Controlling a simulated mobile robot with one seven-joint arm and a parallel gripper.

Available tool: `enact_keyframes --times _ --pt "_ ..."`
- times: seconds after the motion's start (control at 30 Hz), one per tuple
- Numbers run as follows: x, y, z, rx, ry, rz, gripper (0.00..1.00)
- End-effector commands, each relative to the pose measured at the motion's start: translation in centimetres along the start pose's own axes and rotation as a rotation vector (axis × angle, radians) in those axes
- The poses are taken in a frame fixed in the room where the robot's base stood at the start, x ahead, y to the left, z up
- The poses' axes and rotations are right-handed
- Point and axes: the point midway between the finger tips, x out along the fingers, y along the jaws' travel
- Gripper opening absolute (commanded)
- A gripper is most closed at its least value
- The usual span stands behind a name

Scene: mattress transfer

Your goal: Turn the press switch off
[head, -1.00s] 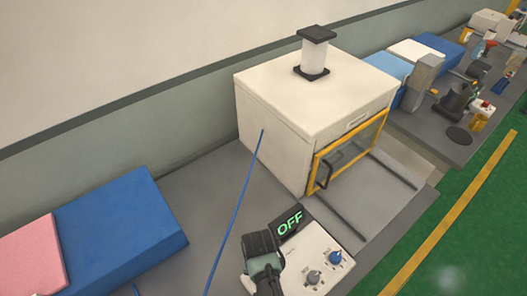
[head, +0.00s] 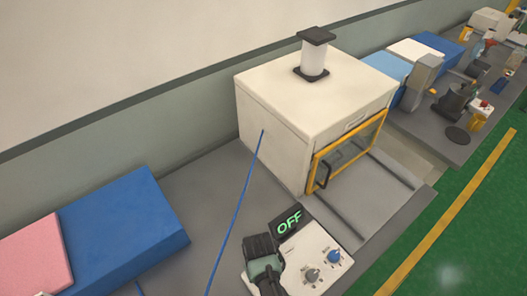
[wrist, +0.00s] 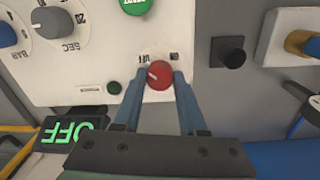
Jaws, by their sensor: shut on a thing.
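The press's white control panel (head: 322,246) sits in front of the machine, with a black display (head: 289,222) that reads OFF in green. In the wrist view the display (wrist: 70,130) shows upside down beside the panel (wrist: 95,75). A round red switch knob (wrist: 159,74) with a white mark is on the panel. My gripper (wrist: 160,86) has one finger on each side of this knob and is shut on it. In the head view my gripper (head: 264,268) covers the left part of the panel and hides the red knob.
A cream press (head: 310,100) with a yellow-framed door stands behind the panel. A grey dial (wrist: 52,22), a blue knob (wrist: 6,34), a green button (wrist: 136,5) and a black knob (wrist: 227,52) are nearby. Blue (head: 120,230) and pink (head: 32,253) blocks lie left.

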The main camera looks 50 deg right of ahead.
Motion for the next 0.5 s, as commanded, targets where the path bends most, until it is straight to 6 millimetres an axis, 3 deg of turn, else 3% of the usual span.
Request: enact_keyframes --times 0.4,0.43,0.5 --pt "-0.11 0.03 -0.15 -0.010 0.004 0.002 0.00" --pt "-0.11 0.03 -0.15 -0.010 0.004 0.002 0.43" --pt "-0.10 0.03 -0.14 -0.009 0.004 0.002 0.56"
